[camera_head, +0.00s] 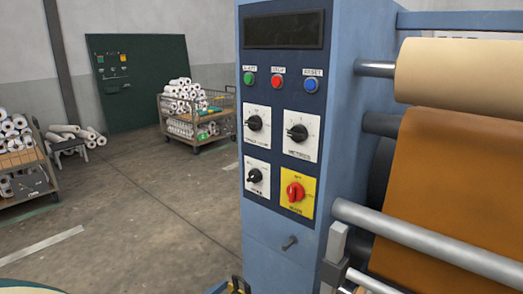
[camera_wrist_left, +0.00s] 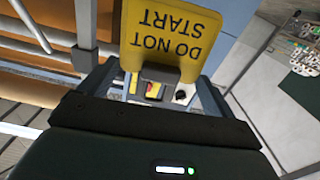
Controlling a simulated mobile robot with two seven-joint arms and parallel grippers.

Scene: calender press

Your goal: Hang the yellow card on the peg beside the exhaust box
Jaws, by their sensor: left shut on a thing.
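The yellow card (camera_wrist_left: 178,22), printed DO NOT START, is upside down in the left wrist view. My left gripper (camera_wrist_left: 160,72) is shut on its edge. A small dark and yellow piece shows at the bottom edge of the head view; I cannot tell if it is the card. I cannot make out which part is the exhaust box. My right gripper is not in view.
The column's panel has a red switch on a yellow plate (camera_head: 297,193). Press rollers (camera_head: 430,240) and a brown sheet (camera_head: 450,180) lie to the right. Carts of white rolls (camera_head: 198,115) stand farther back left. The floor between is open.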

